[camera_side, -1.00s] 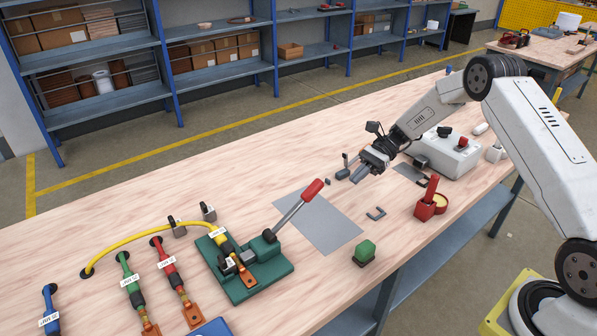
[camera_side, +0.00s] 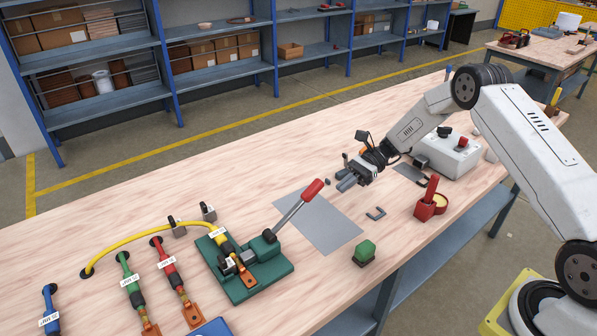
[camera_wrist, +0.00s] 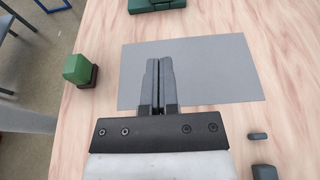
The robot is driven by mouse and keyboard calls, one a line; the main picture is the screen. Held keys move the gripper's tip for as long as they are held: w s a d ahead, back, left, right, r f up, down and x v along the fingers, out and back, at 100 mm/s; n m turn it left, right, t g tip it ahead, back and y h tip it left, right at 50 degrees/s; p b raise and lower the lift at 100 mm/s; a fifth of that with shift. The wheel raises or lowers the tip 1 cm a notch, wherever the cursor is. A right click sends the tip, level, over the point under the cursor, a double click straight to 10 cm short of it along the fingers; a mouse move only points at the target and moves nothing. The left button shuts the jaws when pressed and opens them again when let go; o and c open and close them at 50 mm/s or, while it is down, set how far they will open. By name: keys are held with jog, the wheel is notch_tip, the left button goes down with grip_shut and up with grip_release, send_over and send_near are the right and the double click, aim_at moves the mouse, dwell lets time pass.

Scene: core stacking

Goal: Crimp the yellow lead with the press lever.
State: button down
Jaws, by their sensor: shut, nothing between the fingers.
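The yellow lead (camera_side: 130,233) arches over the table, and its copper lug end lies in the green crimp press (camera_side: 255,283). The press lever, with its red handle (camera_side: 312,189), leans up and to the right. My gripper (camera_side: 345,182) is shut and empty in the air, to the right of the lever handle and apart from it. In the wrist view my closed fingers (camera_wrist: 158,70) point over the grey mat (camera_wrist: 215,75); only the green base edge of the press (camera_wrist: 155,5) shows at the top. The lever is out of that view.
Green (camera_side: 125,262) and red (camera_side: 165,255) leads lie left of the press, with a blue one (camera_side: 49,300) farther left. A green block (camera_side: 365,250), a red holder (camera_side: 427,205) and a grey control box (camera_side: 450,155) stand to the right. The table behind is clear.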

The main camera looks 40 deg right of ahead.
aim_at(297, 206)
jog(key=x, duration=0.5)
jog(key=shift+a+f, duration=0.1)
jog(key=shift+a, duration=0.15)
jog(key=shift+a+r, duration=0.45)
jog(key=shift+r, duration=0.45)
jog(key=shift+a+r, duration=0.4)
jog(key=shift+r, duration=0.5)
jog(key=shift+r, duration=0.15)
